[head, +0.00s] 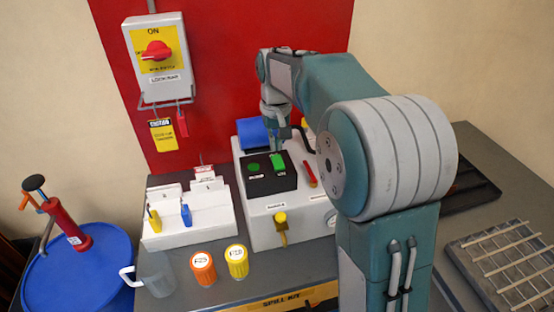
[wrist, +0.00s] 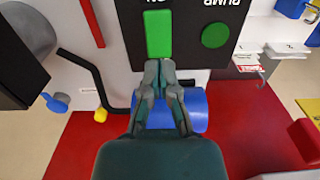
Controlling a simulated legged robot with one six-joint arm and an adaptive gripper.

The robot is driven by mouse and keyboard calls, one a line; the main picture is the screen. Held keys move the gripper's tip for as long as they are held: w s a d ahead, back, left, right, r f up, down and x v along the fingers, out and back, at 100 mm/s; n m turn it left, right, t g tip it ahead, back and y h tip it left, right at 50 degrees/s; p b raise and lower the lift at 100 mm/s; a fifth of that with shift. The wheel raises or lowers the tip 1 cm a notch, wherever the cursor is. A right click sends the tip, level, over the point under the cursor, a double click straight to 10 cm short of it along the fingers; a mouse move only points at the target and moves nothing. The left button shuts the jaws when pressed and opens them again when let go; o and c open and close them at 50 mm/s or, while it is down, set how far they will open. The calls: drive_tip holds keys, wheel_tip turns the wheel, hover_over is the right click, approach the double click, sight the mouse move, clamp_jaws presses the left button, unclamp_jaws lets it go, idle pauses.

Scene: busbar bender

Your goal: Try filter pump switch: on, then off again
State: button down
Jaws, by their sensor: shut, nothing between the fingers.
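The black switch panel (head: 258,184) sits on the front of a white machine. It carries a bright green rectangular switch (head: 278,161) and a darker green round disc (head: 253,168) to its left. In the wrist view the picture is upside down, with the switch (wrist: 158,33) beside the disc (wrist: 215,35) and a label reading PUMP. My gripper (wrist: 160,64) is shut and empty, its fingertips close to the switch's end; I cannot tell whether they touch. In the head view my gripper (head: 279,138) is above the switch, partly hidden by my arm. The switch's position is unclear.
A blue cylinder (head: 252,133) lies behind the panel, and a bent black handle (wrist: 92,75) is close beside my gripper. A yellow-tipped valve (head: 280,226) is on the machine front. A red rotary isolator (head: 156,51) hangs on the red wall.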

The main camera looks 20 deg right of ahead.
sight(276, 156)
drive_tip(key=shift+f, duration=1.35)
idle(0.7)
drive_tip(key=shift+r, duration=3.55)
